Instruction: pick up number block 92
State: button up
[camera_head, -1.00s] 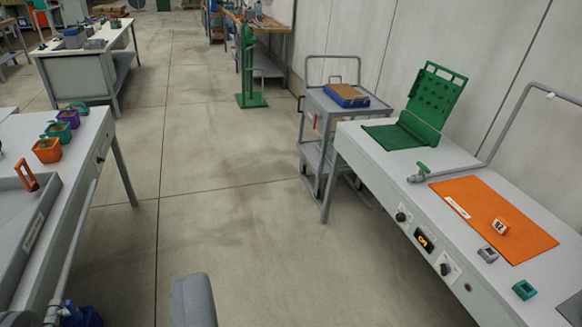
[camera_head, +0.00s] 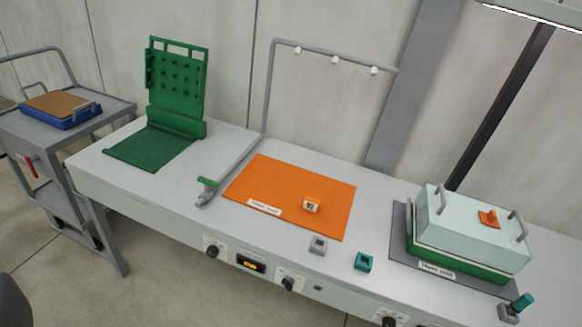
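The number is small in this view but reads as 92 in the earlier frame. My gripper's fingers do not show in the camera view, so their state is hidden. A dark rounded shape at the lower left edge may be part of my own body.
A grey square piece (camera_head: 318,244) and a teal one (camera_head: 363,262) lie in front of the mat. A green pegboard stand (camera_head: 177,85) is at left, a pipe frame (camera_head: 268,95) behind. A lidded box (camera_head: 470,230) stands right. A cart (camera_head: 95,112) adjoins the bench's left end.

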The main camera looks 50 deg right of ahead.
aim_at(312, 205)
jog(key=z, duration=0.65)
jog(key=i, duration=1)
jog(key=z, duration=0.65)
jog(key=k, duration=0.75)
jog(key=z, duration=0.2)
jog(key=i, duration=0.85)
jog(key=u, duration=0.1)
